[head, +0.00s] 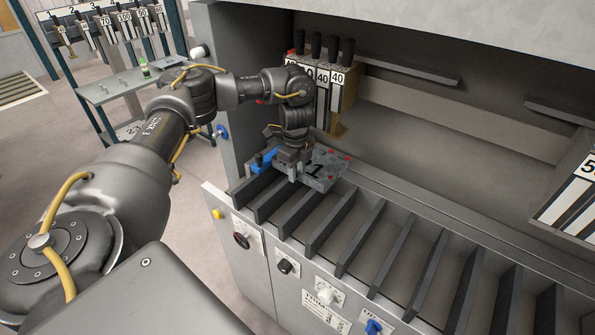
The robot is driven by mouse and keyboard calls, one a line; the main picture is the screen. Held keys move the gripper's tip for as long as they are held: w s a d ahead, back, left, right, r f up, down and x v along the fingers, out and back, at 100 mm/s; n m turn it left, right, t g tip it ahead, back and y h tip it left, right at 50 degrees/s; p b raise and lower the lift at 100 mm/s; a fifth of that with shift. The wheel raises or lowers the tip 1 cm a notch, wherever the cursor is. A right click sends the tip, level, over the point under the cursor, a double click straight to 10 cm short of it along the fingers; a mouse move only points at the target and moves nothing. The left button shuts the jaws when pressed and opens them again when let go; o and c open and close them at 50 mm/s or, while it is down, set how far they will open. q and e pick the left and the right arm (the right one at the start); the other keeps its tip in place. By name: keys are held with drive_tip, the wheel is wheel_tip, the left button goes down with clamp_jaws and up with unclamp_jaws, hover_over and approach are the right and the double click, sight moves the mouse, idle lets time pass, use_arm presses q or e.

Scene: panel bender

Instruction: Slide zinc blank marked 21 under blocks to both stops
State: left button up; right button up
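The zinc blank (322,172) is a grey mottled plate with red spots near its corners and a dark mark that I cannot read fully. It lies at the back left of the slatted table, in front of the blocks. The tall blocks (337,92), with black handles and labels reading 40, stand behind it. A blue stop (263,160) is at the blank's left. My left gripper (291,172) points down at the blank's left near edge, touching or very close. Its fingertips are too small and dark to show if they grip. My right gripper is out of view.
Dark slats (377,233) with open gaps run across the table to the right. A front panel with knobs (285,266) faces me. More numbered blocks (573,195) stand at the far right.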

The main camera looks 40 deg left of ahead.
use_arm(q)
drive_tip(key=shift+s, duration=0.1)
wheel_tip(320, 180, up, 11)
drive_tip(key=shift+p, duration=0.3)
drive_tip(key=shift+f, duration=0.1)
idle(0.8)
